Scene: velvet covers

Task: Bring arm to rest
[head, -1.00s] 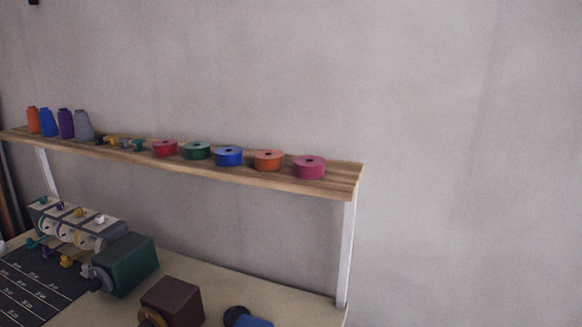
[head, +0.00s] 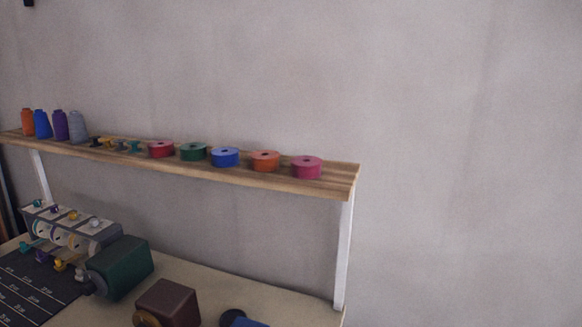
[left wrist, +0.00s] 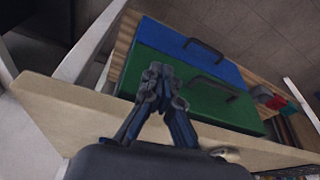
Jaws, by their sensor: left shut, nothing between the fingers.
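My left gripper (left wrist: 160,72) shows in the left wrist view with its dark fingers together and nothing between them. In that picture its fingertips overlap the green panel with a handle (left wrist: 190,92); I cannot tell the distance between them. Neither of my grippers shows in the head view. My right gripper is not in any view.
A table (head: 260,290) holds a green velvet box (head: 120,266), a brown box (head: 168,302) and a dark mat (head: 30,285). A wooden shelf (head: 335,185) above carries ribbon rolls and thread cones. A blue panel (left wrist: 190,50) lies beside the green one. The wall at right is bare.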

